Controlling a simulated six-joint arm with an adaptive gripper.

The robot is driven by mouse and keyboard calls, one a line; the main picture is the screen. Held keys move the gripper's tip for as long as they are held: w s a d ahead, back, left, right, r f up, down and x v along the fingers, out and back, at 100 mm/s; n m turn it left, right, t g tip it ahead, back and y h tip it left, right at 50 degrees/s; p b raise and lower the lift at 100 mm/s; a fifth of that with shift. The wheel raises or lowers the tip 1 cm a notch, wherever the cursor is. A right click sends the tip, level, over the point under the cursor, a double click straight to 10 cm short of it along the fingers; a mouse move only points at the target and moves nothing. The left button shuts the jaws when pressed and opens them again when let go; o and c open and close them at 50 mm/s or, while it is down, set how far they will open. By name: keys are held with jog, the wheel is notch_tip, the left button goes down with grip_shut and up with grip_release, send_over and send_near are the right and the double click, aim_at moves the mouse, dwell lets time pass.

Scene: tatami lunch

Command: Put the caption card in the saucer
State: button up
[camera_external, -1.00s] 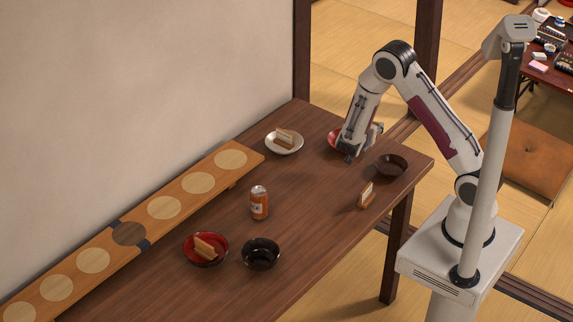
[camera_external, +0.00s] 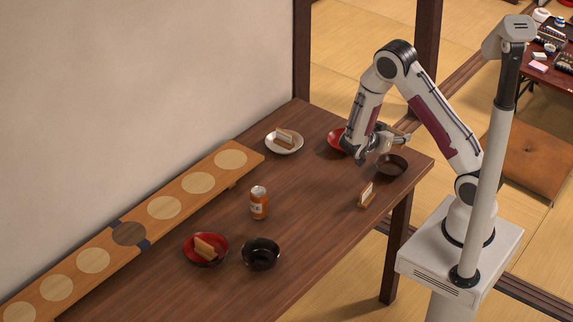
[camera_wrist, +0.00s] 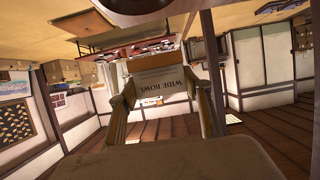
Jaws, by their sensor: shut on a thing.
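My gripper (camera_external: 402,140) is shut on a caption card and points right, above the table's far end near the brown bowl. In the wrist view the held card (camera_wrist: 165,88) reads "WIDE BOWL" upside down, between the two fingers (camera_wrist: 168,108). A pale saucer-like dish (camera_external: 270,149) at the table's back has a card on a wooden base (camera_external: 285,138) in it. A red dish (camera_external: 335,141) is partly hidden behind my wrist. Another card (camera_external: 366,191) stands on the table's near right side.
A brown bowl (camera_external: 392,167) is close below my gripper. An orange can (camera_external: 259,203), a black bowl (camera_external: 261,257) and a red bowl (camera_external: 190,253) with a wooden-looking piece (camera_external: 205,246) are farther left. A long plank (camera_external: 115,250) lines the wall. The middle is clear.

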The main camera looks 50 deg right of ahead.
jog(key=shift+f, duration=0.1)
jog(key=shift+f, duration=2.8)
jog(key=shift+f, duration=2.1)
jog(key=shift+f, duration=0.15)
jog(key=o, duration=1)
jog(key=shift+c, duration=0.2)
jog(key=shift+r, duration=0.2)
jog(key=v, duration=1.2)
